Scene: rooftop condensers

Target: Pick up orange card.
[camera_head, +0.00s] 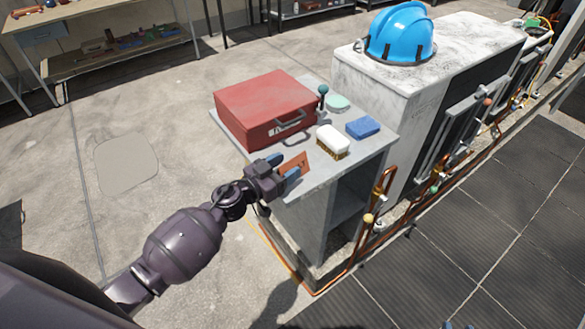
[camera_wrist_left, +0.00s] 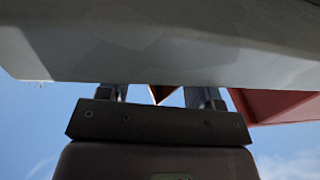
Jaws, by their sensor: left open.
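The orange card (camera_head: 297,162) lies at the near left edge of the grey stand's top in the head view. My left gripper (camera_head: 283,167) is open at that edge, with its blue fingertips on either side of the card's near end. I cannot tell whether they touch it. In the left wrist view a small orange-brown corner of the card (camera_wrist_left: 164,93) shows between the two fingers (camera_wrist_left: 160,94), below a grey surface that hides the rest. Small blue tips at the bottom edge of the head view may be my right gripper (camera_head: 458,326), mostly cut off.
A red toolbox (camera_head: 268,105) stands behind the card on the stand (camera_head: 345,168). A white-topped brush (camera_head: 333,140), a blue sponge (camera_head: 363,127), a pale green item (camera_head: 338,102) and a teal-knobbed tool (camera_head: 323,95) are near. A blue helmet (camera_head: 400,32) sits on the condenser (camera_head: 375,80).

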